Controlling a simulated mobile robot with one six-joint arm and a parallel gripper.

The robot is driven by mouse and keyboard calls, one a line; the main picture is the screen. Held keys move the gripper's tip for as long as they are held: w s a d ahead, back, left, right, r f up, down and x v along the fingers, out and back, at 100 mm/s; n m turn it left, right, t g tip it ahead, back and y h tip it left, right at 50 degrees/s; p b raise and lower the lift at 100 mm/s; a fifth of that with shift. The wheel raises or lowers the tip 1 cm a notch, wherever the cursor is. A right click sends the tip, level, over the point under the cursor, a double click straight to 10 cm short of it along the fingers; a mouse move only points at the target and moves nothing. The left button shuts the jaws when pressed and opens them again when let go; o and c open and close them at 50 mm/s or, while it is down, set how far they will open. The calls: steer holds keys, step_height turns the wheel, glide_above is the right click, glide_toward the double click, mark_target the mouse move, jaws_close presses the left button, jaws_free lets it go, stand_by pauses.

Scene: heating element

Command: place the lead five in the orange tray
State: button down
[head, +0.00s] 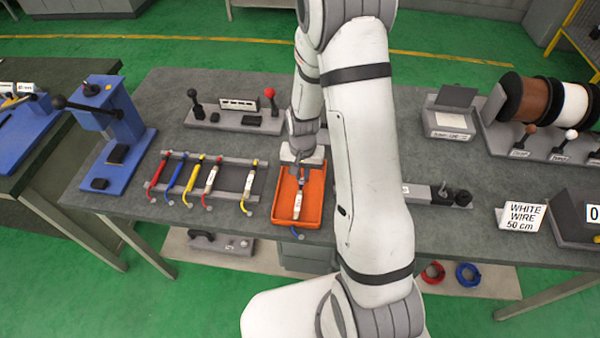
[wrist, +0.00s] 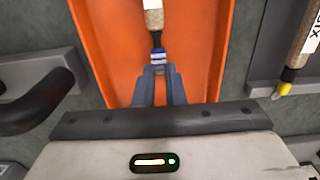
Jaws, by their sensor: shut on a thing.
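The orange tray (head: 280,211) sits on the grey bench; it fills the middle of the wrist view (wrist: 205,55). A lead with a tan and white body (head: 298,205) is inside the tray's outline, lengthwise. Its blue-and-white banded end (wrist: 158,55) is between my fingertips, and its number cannot be read. My gripper (wrist: 158,72) is shut on that end; in the head view my gripper (head: 303,168) is over the tray's far part. I cannot tell whether the lead touches the tray floor.
A rack (head: 228,182) left of the tray holds several leads: red, blue, yellow and pale ones. A pale lead labelled SIX (wrist: 300,45) is beside the tray in the wrist view. A lever stand (head: 235,118) is behind. A blue press (head: 115,130) stands far left.

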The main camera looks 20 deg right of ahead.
steer(key=c, duration=1.5)
jaws_free()
steer(key=shift+f, duration=0.1)
step_height(320, 180, up, 12)
steer(key=b, duration=0.2)
steer(key=s+r+n+t, duration=0.3)
steer(key=s+r+n, duration=0.1)
steer(key=s+r, duration=1)
steer(key=s, duration=0.4)
steer(key=shift+r+n, duration=0.3)
steer(key=shift+a, duration=0.1)
